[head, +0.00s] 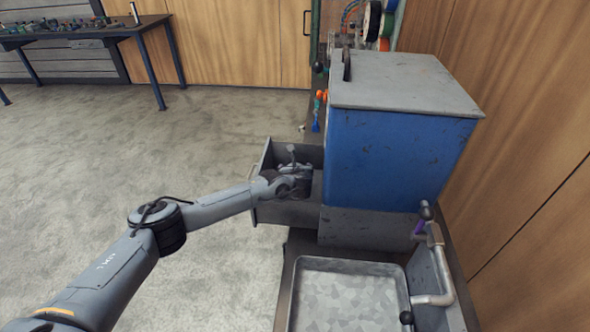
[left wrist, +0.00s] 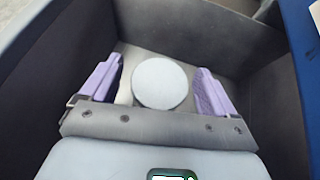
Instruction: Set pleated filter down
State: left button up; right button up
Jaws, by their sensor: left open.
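The pleated filter (left wrist: 160,84) shows in the left wrist view as a pale round end face, seen from above inside a grey metal drawer (head: 262,212). Its pleated side is hidden. My left gripper (left wrist: 157,72) is open, with one purple finger on each side of the pale disc and visible gaps between. In the head view my left gripper (head: 302,188) reaches down into the open drawer, and the filter cannot be made out clearly there. My right gripper is in neither view.
The drawer sticks out from a blue cabinet (head: 395,150) with a grey top. Its walls stand close around my left gripper. In front is a metal sink basin (head: 345,300) with a pipe tap (head: 437,265). A workbench (head: 75,35) stands far left, with open floor between.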

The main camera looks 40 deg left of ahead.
pick_arm(q)
jog(key=shift+s+d+r, duration=0.1)
jog(key=shift+s+r, duration=0.05)
jog(key=shift+r, duration=0.15)
jog(key=p+v, duration=0.5)
jog(key=v, duration=0.6)
jog(key=shift+s+d, duration=0.15)
jog(key=shift+s, duration=0.05)
jog(key=shift+r, duration=0.1)
